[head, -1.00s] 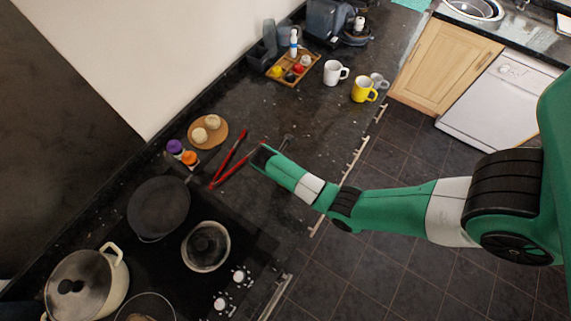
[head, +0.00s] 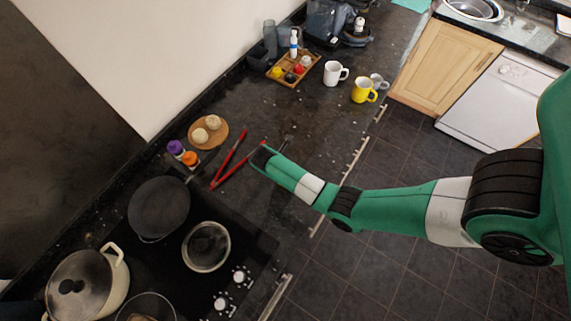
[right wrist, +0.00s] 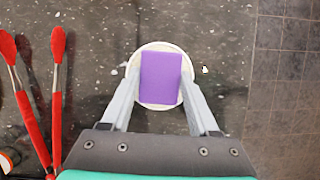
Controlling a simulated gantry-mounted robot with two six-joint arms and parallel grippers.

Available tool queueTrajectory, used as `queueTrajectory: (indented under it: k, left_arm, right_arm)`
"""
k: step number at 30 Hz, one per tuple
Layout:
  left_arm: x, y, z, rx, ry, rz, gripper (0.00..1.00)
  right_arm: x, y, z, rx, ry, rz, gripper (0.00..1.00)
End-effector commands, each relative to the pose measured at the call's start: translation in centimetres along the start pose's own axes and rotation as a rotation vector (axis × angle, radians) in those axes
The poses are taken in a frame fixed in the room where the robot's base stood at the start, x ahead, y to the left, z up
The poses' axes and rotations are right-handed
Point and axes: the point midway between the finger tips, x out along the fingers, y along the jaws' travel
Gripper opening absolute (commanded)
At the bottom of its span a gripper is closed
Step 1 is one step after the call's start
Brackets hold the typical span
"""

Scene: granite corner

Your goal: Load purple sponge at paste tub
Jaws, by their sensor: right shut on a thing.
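The purple sponge (right wrist: 161,78) is a flat rectangular block in the right wrist view. My right gripper (right wrist: 161,88) is shut on it, with a grey finger along each side. A round pale tub (right wrist: 146,101) shows directly beneath the sponge, its rim visible around the edges. I cannot tell whether the sponge touches the tub or hangs just above it. In the head view my right gripper (head: 275,148) points down beside the red tongs, and my arm hides the sponge and tub. My left gripper is in neither view.
Red tongs (head: 235,165) lie just left of my right gripper. The hob with a dark pan (head: 160,207) and pots is at lower left. Mushrooms on a round board (head: 221,136) are nearby. White (head: 332,73) and yellow (head: 362,91) mugs stand farther back. The counter between is clear.

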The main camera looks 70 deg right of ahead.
Motion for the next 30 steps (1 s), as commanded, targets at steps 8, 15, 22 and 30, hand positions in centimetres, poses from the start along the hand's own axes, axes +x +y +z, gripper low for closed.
queueTrajectory:
  k: [8,15,22,30]
  left_arm:
    - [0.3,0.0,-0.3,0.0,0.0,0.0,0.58]
    - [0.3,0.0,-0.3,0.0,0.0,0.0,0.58]
    - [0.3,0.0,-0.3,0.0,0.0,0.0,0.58]
    - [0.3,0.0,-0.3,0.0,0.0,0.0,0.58]
  right_arm:
    - [-1.9,0.0,0.8,0.0,0.001,0.0,0.16]
    - [-4.0,0.0,1.6,0.001,0.0,0.0,0.16]
    - [-5.9,0.0,2.4,0.0,0.0,0.001,0.16]
    - [-6.4,0.0,2.6,-0.001,0.001,-0.001,0.16]
